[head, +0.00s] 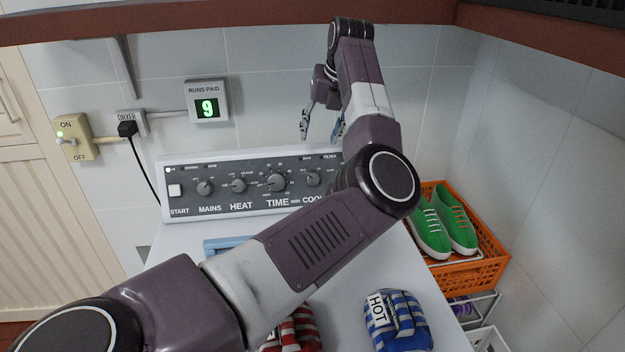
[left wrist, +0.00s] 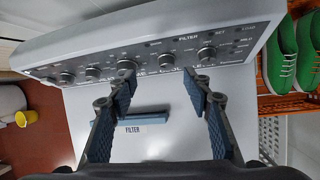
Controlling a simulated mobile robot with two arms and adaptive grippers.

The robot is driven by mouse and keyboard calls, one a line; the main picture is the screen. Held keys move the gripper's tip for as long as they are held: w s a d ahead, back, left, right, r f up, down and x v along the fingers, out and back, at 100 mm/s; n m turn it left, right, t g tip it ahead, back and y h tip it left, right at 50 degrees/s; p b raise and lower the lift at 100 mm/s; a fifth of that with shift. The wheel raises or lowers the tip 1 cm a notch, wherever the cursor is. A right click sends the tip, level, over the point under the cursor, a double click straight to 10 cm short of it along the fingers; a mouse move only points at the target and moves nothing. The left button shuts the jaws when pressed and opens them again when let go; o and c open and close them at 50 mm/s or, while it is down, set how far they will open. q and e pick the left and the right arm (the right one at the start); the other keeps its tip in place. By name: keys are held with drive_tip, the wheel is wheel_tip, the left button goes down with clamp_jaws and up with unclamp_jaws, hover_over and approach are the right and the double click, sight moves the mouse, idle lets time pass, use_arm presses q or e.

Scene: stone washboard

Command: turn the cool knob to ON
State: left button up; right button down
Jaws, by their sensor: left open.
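The cool knob (head: 313,178) is a small dark dial on the grey control panel (head: 225,190), above the partly covered label COOL. In the left wrist view, the cool knob (left wrist: 167,60) shows beyond and between my fingertips. Its exact setting is too small to read. My left gripper (head: 320,135) is open and empty, its fingers pointing down in front of the wall, above the knob in the picture. It also shows in the left wrist view (left wrist: 158,76), fingers apart on either side of the knob's line. My arm hides the panel's right end. My right gripper is not in view.
The time knob (head: 277,183) and the filter knob (left wrist: 204,53) flank the cool knob closely. Red and blue striped shoes (head: 398,322) lie on the white top. An orange crate (head: 487,250) holds green shoes.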

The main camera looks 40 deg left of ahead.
use_arm(q)
drive_tip(key=b, duration=0.7)
approach(314, 178)
drive_tip(key=p+x, duration=0.1)
drive_tip(key=x, duration=0.6)
drive_tip(key=shift+a+f, duration=0.15)
drive_tip(key=shift+a, duration=0.05)
drive_tip(key=shift+w+a+f+p, duration=0.2)
drive_tip(key=shift+f+p, duration=0.15)
drive_tip(key=shift+f, duration=0.35)
drive_tip(key=c, duration=1.1)
